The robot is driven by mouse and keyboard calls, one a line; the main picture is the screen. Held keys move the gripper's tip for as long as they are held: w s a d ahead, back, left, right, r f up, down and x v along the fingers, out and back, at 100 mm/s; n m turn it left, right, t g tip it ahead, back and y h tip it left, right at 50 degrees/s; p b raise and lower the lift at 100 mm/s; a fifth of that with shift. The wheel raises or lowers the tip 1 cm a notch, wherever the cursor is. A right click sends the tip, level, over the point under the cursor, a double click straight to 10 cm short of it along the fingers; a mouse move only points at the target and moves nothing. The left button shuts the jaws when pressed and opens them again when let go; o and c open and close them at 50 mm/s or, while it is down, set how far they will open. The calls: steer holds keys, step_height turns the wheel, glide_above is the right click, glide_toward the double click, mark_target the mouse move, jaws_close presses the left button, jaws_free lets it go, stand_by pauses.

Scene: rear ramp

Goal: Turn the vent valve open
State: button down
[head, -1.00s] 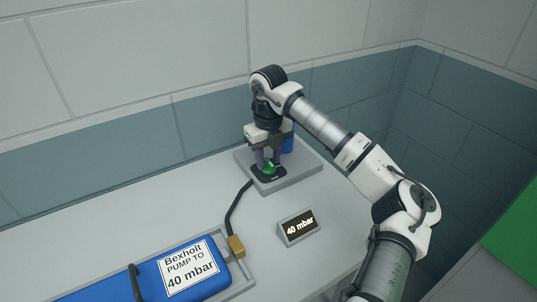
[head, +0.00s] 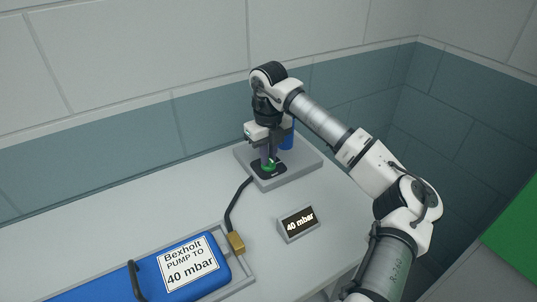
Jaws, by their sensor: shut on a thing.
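The green vent valve (head: 269,167) sits on a black plate on the grey base block (head: 305,176) at the back of the bench. My gripper (head: 269,159) points straight down over it, with its fingers shut on the valve's handle. The fingers hide most of the handle, so its exact angle is hard to tell. A small display (head: 298,224) in front of the base reads 40 mbar.
A blue case (head: 200,268) labelled "Bexholt PUMP TO 40 mbar" lies in a tray at the front left. A black hose (head: 234,207) runs from a brass fitting (head: 236,243) to the base. A blue cylinder (head: 287,138) stands behind my gripper.

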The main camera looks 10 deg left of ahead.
steer(key=n+b, duration=0.2)
steer(key=n, duration=0.1)
steer(key=shift+f+n+b, duration=0.15)
steer(key=shift+n+b, duration=0.2)
steer(key=shift+n, duration=0.05)
steer(key=n+b, duration=0.1)
steer(key=n, duration=0.3)
steer(key=n+b, duration=0.1)
steer(key=n, duration=0.4)
steer(key=shift+n, duration=2.3)
steer(key=c, duration=1.4)
jaws_free()
steer(key=shift+c, duration=0.2)
